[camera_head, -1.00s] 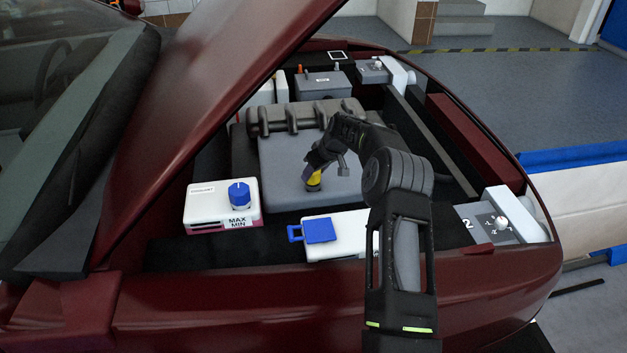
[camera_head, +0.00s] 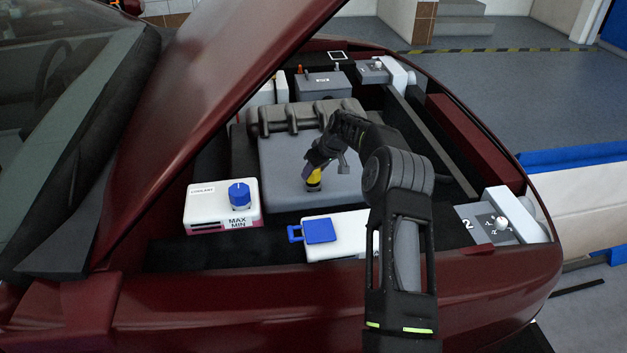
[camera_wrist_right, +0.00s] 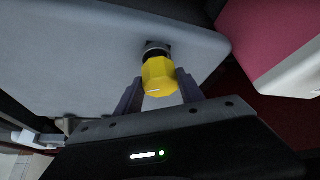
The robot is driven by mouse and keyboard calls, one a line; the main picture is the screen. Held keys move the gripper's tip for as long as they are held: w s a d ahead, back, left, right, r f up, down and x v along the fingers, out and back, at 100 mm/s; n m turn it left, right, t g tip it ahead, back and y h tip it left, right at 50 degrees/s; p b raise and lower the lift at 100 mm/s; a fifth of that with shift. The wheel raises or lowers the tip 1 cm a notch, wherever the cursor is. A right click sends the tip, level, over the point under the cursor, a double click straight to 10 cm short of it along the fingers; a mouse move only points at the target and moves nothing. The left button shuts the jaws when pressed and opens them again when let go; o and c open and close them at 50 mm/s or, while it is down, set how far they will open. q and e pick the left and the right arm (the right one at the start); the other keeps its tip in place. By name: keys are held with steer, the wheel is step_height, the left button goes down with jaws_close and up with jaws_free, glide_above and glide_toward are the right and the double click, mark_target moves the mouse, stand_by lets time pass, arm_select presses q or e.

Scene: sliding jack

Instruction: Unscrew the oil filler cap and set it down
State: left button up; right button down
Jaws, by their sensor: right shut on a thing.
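The yellow oil filler cap (camera_head: 314,181) is at the front part of the grey engine cover (camera_head: 290,160). In the right wrist view the cap (camera_wrist_right: 158,77) sits between the two fingers of my right gripper (camera_wrist_right: 160,92). The gripper is shut on it. A dark round neck (camera_wrist_right: 156,49) shows at the cap's far end, next to the engine cover. I cannot tell whether the cap still touches the neck. In the head view my right gripper (camera_head: 315,172) comes down on the cap from above and hides part of it. My left gripper is not in view.
A white coolant tank (camera_head: 205,208) with a blue knob-shaped cap (camera_head: 239,194) stands left. A white reservoir (camera_head: 345,245) with a blue flap lid (camera_head: 318,230) is in front. The raised dark red hood (camera_head: 215,120) borders the bay at left. Bare engine cover surrounds the cap.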

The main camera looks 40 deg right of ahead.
steer(key=shift+r, duration=0.35)
stand_by(0.4)
steer(key=shift+r, duration=0.6)
steer(key=shift+a, duration=0.1)
